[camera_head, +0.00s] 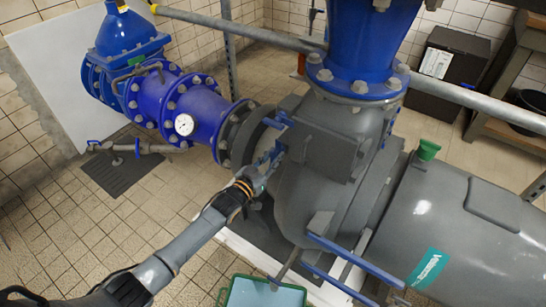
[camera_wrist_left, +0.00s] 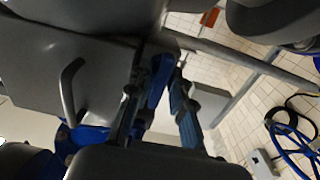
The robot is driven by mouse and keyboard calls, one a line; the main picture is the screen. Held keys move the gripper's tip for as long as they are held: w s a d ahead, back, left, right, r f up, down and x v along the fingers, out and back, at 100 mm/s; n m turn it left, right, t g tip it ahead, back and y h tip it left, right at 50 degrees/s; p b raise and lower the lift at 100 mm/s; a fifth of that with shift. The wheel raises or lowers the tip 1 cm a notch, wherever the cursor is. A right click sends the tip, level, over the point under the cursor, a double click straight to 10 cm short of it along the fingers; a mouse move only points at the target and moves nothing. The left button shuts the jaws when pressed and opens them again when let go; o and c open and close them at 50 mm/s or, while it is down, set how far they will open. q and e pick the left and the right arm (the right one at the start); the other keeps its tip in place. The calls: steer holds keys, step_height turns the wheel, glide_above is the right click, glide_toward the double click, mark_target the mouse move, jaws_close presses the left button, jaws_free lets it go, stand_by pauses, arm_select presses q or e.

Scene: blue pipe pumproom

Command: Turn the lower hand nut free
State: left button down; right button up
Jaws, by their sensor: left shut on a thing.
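My left gripper (camera_head: 268,163) reaches in from the lower left to the side of the grey pump housing (camera_head: 318,185). Its jaws are closed in on the lower hand nut, which is mostly hidden by the fingers. Another blue hand nut (camera_head: 279,120) shows just above it on the cover. The nut's turned angle cannot be told. My right gripper is in neither view.
A blue flanged pipe with a white gauge (camera_head: 184,124) runs to the left. The grey motor (camera_head: 455,235) is at the right, with blue bars (camera_head: 355,262) in front. A green-rimmed tray (camera_head: 225,297) lies below.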

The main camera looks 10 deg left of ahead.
arm_select(q)
steer(key=shift+f, duration=0.1)
steer(key=c, duration=1.4)
jaws_free()
steer(key=v, duration=1.2)
